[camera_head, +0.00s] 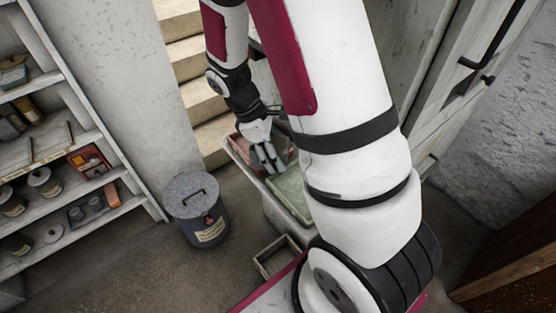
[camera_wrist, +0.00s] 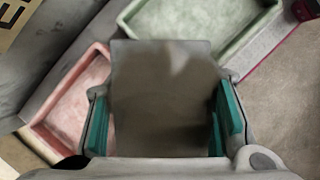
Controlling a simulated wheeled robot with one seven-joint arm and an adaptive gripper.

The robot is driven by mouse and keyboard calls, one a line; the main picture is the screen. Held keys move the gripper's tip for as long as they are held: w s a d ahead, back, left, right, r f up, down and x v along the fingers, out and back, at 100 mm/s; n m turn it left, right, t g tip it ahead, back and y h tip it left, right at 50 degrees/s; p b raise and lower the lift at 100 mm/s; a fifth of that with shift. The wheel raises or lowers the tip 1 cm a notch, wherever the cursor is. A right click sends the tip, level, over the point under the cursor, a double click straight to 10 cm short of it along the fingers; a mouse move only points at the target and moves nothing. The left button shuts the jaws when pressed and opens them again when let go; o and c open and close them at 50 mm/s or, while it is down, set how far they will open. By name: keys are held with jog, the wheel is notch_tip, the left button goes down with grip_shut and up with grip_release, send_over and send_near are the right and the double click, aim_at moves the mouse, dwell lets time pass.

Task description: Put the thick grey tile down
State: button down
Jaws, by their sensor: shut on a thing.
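A grey lidded bin (camera_head: 197,208) stands on the floor left of the trays. Shelves (camera_head: 60,150) with pots and boxes line the left side. Steps (camera_head: 195,80) rise behind. The green tray (camera_head: 291,192) looks empty where visible. Bare floor (camera_head: 150,265) lies in front.

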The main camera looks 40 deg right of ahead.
jog(key=w+d, duration=0.1)
jog(key=w, duration=0.2)
jog(key=w+d, duration=0.1)
jog(key=w, duration=0.2)
jog(key=w+d+f, duration=0.1)
jog(key=w, duration=0.3)
jog(key=shift+d, duration=0.1)
jog(key=shift+f, duration=1.7)
jog(key=shift+f, duration=0.1)
jog(key=c, duration=1.1)
grip_release()
jog(key=shift+s+f, duration=0.1)
jog(key=shift+o, duration=0.2)
jog(key=v, duration=1.2)
jog(key=shift+r+b, duration=0.2)
jog(key=shift+b, duration=0.15)
